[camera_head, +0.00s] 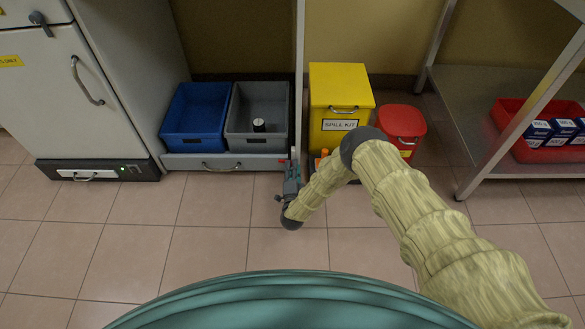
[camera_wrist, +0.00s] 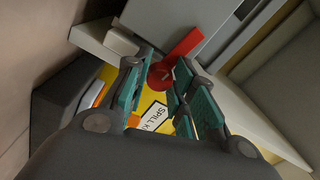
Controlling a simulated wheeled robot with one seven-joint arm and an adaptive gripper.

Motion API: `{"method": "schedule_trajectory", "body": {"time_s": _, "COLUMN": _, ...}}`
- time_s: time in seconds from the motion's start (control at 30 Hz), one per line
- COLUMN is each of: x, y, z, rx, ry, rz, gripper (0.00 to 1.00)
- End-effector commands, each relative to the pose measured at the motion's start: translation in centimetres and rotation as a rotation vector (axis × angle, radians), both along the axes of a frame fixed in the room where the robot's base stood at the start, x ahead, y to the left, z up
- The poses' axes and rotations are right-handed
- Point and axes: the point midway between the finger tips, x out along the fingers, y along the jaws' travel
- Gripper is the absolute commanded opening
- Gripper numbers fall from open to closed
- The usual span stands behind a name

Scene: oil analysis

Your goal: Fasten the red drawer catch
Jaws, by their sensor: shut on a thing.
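The red drawer catch (camera_wrist: 182,47) shows in the wrist view as a red lever with a round hub, slanting up to the right from between my fingers. My gripper (camera_wrist: 165,78) is shut on the catch, with finger pads on either side near the hub. In the head view my gripper (camera_head: 292,172) is low at the right end of the grey drawer front (camera_head: 190,162), and only a speck of red shows there. The drawer has a bar handle and sits beneath two bins. My fingers hide part of the catch, and whether it is fastened cannot be told.
A blue bin (camera_head: 193,141) and a grey bin (camera_head: 239,141) with a black item stand above the drawer. A yellow spill kit (camera_head: 345,85) and red bin (camera_head: 401,120) stand close right. A post (camera_head: 299,60) rises behind my gripper. The left floor is clear.

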Motion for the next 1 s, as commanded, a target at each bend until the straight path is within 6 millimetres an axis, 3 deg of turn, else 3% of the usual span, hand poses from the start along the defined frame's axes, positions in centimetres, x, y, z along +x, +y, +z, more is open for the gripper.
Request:
{"method": "schedule_trajectory", "body": {"time_s": 0.3, "x": -0.14, "y": 0.07, "z": -0.12, "rx": -0.125, "ry": 0.002, "rz": 0.002, "gripper": 0.02}}
{"method": "schedule_trajectory", "body": {"time_s": 0.87, "x": -0.15, "y": 0.06, "z": -0.17, "rx": -0.151, "ry": 0.002, "rz": 0.001, "gripper": 0.02}}
{"method": "schedule_trajectory", "body": {"time_s": 0.9, "x": -0.15, "y": 0.05, "z": -0.17, "rx": -0.151, "ry": 0.002, "rz": 0.001, "gripper": 0.33}}
{"method": "schedule_trajectory", "body": {"time_s": 1.0, "x": -0.12, "y": 0.03, "z": -0.14, "rx": -0.151, "ry": 0.002, "rz": 0.001, "gripper": 0.47}}
